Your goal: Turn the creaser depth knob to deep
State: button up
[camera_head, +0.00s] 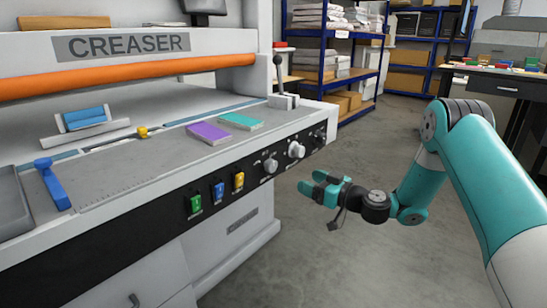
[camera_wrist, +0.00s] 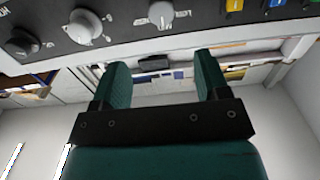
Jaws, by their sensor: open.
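The creaser (camera_head: 130,43) stands at the left, with a dark control panel along its front edge. Toward the panel's right end are a small grey knob (camera_head: 270,165), a larger pale knob (camera_head: 296,150) and darker knobs (camera_head: 318,134). The wrist view shows a white knob (camera_wrist: 160,13), a larger grey knob (camera_wrist: 86,27) and a black knob (camera_wrist: 22,42) along its top. Their labels are too small to read, so I cannot tell which sets depth. My gripper (camera_head: 312,184) is open and empty, in front of the panel and apart from the knobs. Its fingers (camera_wrist: 160,68) also show in the wrist view.
Green, blue and yellow buttons (camera_head: 217,190) sit left of the knobs. The floor (camera_head: 350,260) around my gripper is clear.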

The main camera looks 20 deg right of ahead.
aim_at(274, 167)
jog(key=p+x, duration=0.5)
jog(key=x, duration=0.9)
jog(key=shift+s+f, duration=0.1)
jog(key=shift+c, duration=0.4)
jog(key=c, duration=0.8)
